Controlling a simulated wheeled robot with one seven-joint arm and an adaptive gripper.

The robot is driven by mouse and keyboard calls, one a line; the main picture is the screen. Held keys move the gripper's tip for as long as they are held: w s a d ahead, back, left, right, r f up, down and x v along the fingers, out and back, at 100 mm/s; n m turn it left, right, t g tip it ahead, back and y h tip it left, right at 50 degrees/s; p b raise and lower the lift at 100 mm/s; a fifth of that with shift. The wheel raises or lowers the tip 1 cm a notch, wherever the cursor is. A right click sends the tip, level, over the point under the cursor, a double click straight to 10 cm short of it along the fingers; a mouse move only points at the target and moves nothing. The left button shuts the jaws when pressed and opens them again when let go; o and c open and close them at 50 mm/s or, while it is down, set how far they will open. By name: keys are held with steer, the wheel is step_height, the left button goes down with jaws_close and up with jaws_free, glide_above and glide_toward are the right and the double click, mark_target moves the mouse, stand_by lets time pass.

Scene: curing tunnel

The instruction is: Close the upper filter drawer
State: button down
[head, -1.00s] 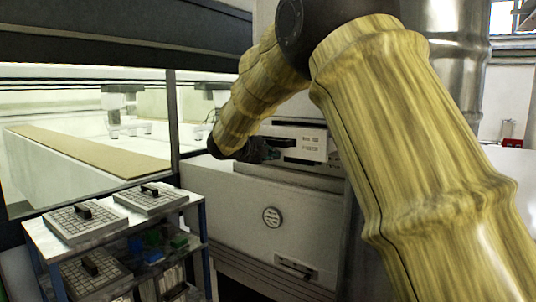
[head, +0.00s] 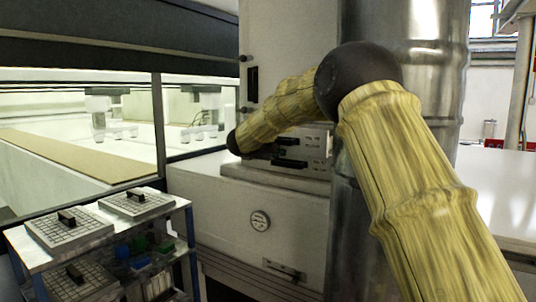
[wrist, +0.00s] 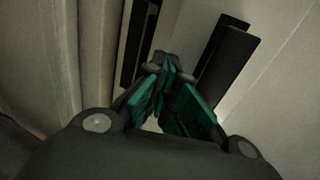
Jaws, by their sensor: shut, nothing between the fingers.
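The filter drawer fronts (head: 315,148) are pale panels with dark handles, set in the white cabinet above a ledge. The lower dark handle (head: 290,163) shows clearly; the upper handle (head: 287,141) is partly behind my arm. How far the upper drawer stands out cannot be told. My gripper (wrist: 170,72) has dark and teal fingers, shut and empty, in the wrist view. Its tips point between a dark bar (wrist: 224,66) on a pale panel to the right and a dark slot (wrist: 134,50) to the left. Contact is unclear. In the head view the gripper is mostly hidden by my arm.
A shelf cart (head: 100,225) with gridded trays stands at left. A shiny metal duct (head: 400,190) rises at right, behind my arm. A glazed tunnel is at left.

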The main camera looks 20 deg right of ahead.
steer(key=shift+w+d, duration=0.6)
steer(key=shift+d, duration=0.15)
steer(key=shift+w+d, duration=0.55)
steer(key=shift+d, duration=0.2)
